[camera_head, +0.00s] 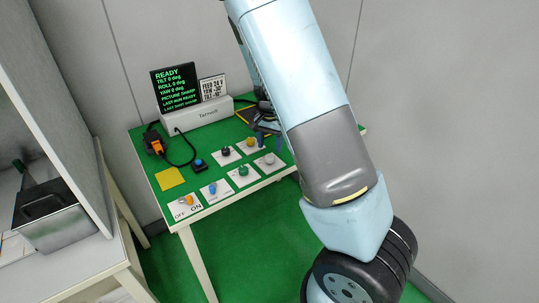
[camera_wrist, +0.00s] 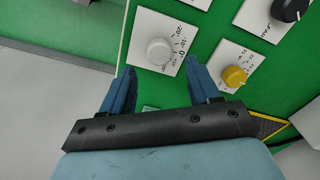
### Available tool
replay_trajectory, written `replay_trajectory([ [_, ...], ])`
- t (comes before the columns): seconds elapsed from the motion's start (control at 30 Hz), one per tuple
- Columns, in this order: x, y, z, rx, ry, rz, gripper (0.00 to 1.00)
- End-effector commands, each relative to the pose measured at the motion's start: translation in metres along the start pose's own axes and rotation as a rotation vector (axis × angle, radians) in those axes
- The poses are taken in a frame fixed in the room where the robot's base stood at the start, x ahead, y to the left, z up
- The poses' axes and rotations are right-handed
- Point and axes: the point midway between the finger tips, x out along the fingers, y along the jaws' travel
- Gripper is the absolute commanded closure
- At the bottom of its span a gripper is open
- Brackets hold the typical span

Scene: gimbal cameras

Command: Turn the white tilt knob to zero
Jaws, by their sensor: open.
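The white tilt knob (camera_wrist: 159,50) is round and sits on a white plate (camera_wrist: 140,29) with a printed scale of numbers, in the upper middle of the wrist view. It also shows in the head view (camera_head: 269,158), on the plate nearest my arm. My gripper (camera_wrist: 160,70) is open, with its two blue fingers apart. The fingertips lie just below the plate in the wrist view, and the knob is in line with the gap between them. Nothing is held. The display (camera_head: 175,87) reads READY, with tilt, roll and yaw each at 0 deg.
A yellow knob (camera_wrist: 234,76) sits close to the right finger, and a black knob (camera_wrist: 288,9) lies farther right. An orange-and-black device (camera_head: 154,144) and a yellow note (camera_head: 170,179) lie on the left of the green table.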

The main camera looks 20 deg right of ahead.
Motion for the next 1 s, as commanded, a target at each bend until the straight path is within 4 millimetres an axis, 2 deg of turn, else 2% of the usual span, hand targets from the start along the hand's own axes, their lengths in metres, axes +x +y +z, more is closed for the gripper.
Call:
replay_trajectory([
  [0.1, 0.02, 0.001, 0.0, 0.002, -0.001, 0.002, 0.39],
  [0.3, 0.042, 0.0, 0.0, 0.002, -0.001, 0.0, 0.39],
  [0.73, 0.05, 0.0, 0.0, 0.0, 0.0, -0.002, 0.39],
  [1.0, 0.05, 0.0, 0.0, 0.0, 0.0, -0.001, 0.64],
])
